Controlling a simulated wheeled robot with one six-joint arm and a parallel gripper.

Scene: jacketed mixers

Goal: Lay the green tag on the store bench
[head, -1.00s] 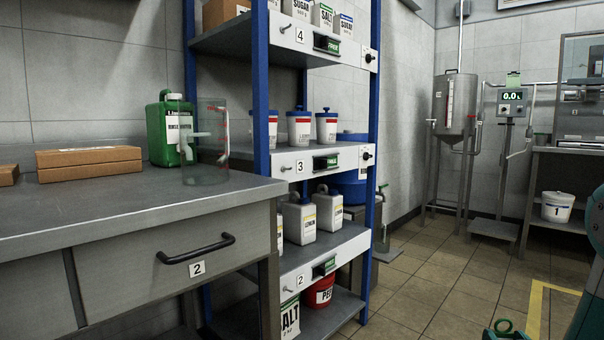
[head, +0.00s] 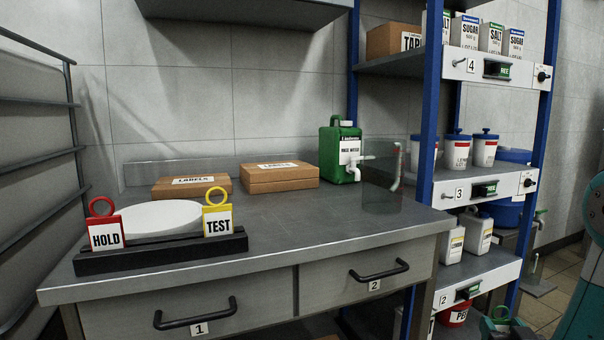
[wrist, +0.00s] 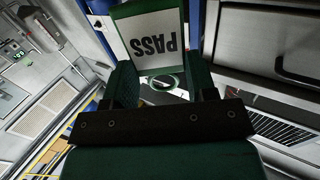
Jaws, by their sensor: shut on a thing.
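My gripper (wrist: 160,84) is shut on the green tag (wrist: 155,22), a white card marked PASS in a green frame with a ring. The tag is upside down in the wrist view. The grey metal bench (head: 330,215) with drawers 1 and 2 fills the middle of the head view. My gripper is to the right of it, apart from its top.
On the bench stand a black rack (head: 160,258) with red HOLD (head: 105,232) and yellow TEST (head: 218,222) tags, a white disc (head: 155,217), label boxes (head: 280,178) and a green jug (head: 340,150). Its front middle top is clear. A blue-post shelf (head: 428,100) stands right.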

